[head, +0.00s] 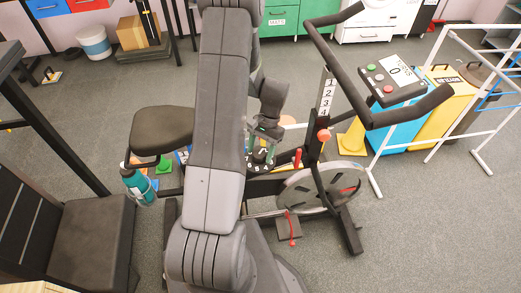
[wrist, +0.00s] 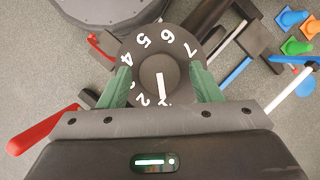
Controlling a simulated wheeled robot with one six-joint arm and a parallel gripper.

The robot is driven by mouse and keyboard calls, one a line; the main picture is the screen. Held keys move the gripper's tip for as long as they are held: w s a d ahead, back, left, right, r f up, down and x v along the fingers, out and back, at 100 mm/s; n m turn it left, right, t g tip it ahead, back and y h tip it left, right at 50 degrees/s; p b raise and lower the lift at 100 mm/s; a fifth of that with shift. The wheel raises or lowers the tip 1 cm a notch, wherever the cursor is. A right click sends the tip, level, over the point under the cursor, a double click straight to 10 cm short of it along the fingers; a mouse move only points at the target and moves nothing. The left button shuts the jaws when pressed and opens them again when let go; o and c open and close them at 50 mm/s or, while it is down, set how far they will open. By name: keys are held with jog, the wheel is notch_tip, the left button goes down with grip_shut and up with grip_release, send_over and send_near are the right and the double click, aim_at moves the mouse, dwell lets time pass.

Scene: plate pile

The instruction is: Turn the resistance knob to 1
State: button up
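The resistance knob (wrist: 158,72) is a dark round cap with a white pointer line, centred on a black dial plate (wrist: 190,40) with white numbers. The 7, 6, 5, 4 and 2 can be read; the left finger seems to cover the 3. The pointer aims down in the wrist view at a mark partly hidden by my gripper's edge, so I cannot read it surely. My gripper (wrist: 160,76) is open, its green fingers on either side of the knob with gaps to the cap. In the head view my gripper (head: 264,133) is over the dial (head: 259,165) on the exercise bike.
The bike's handlebar (head: 357,62), numbered post (head: 326,95) and flywheel (head: 325,190) are right of my arm. The saddle (head: 160,130) and a teal bottle (head: 138,186) are left. A red lever (wrist: 35,132) shows at lower left in the wrist view.

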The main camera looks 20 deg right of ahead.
jog(key=shift+r, duration=0.1)
jog(key=v, duration=1.3)
jog(key=shift+r+p, duration=0.3)
jog(key=shift+p, duration=0.05)
jog(key=shift+d+f, duration=0.1)
jog(key=shift+f, duration=0.05)
jog(key=x, duration=1.3)
jog(key=shift+f+b, duration=0.3)
jog(key=shift+b, duration=0.05)
